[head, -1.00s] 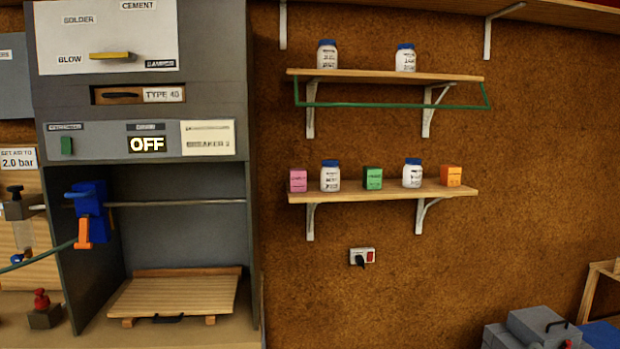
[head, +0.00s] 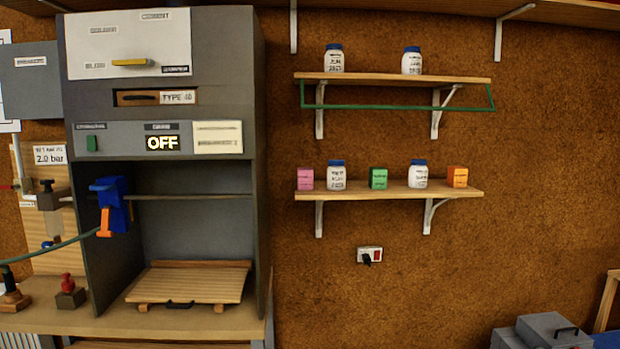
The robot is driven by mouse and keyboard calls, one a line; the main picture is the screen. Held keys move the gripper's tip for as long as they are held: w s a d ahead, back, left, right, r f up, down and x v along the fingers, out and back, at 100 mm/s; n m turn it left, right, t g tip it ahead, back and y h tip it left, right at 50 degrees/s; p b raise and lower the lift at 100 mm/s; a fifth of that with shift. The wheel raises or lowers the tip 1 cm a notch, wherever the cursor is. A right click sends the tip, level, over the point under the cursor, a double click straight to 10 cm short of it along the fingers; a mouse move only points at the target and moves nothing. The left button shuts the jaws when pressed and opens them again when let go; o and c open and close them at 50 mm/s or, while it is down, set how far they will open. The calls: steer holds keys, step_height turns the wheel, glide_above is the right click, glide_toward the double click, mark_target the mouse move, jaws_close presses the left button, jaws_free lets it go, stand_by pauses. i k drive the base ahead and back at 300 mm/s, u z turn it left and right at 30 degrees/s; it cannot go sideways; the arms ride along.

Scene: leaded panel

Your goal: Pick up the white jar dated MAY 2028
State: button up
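White jars with blue lids stand on two wall shelves in the head view. On the upper shelf (head: 390,77) are a left jar (head: 334,61), whose label seems to end in 2025, and a right jar (head: 411,63). On the lower shelf (head: 390,192) are a left jar (head: 336,177) and a right jar (head: 418,176). The labels are too small and blurred to tell which jar reads MAY 2028. My gripper is not in view.
On the lower shelf, pink (head: 305,179), green (head: 378,178) and orange (head: 457,177) boxes stand beside the jars. A green rail (head: 395,107) runs below the upper shelf's front. A grey cabinet (head: 160,90) stands left, grey cases (head: 545,332) lower right.

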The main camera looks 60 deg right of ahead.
mark_target(336, 172)
steer(key=u, duration=0.5)
steer(key=i, duration=0.65)
steer(key=z, duration=2.65)
steer(key=i, duration=0.1)
steer(key=u, duration=1.1)
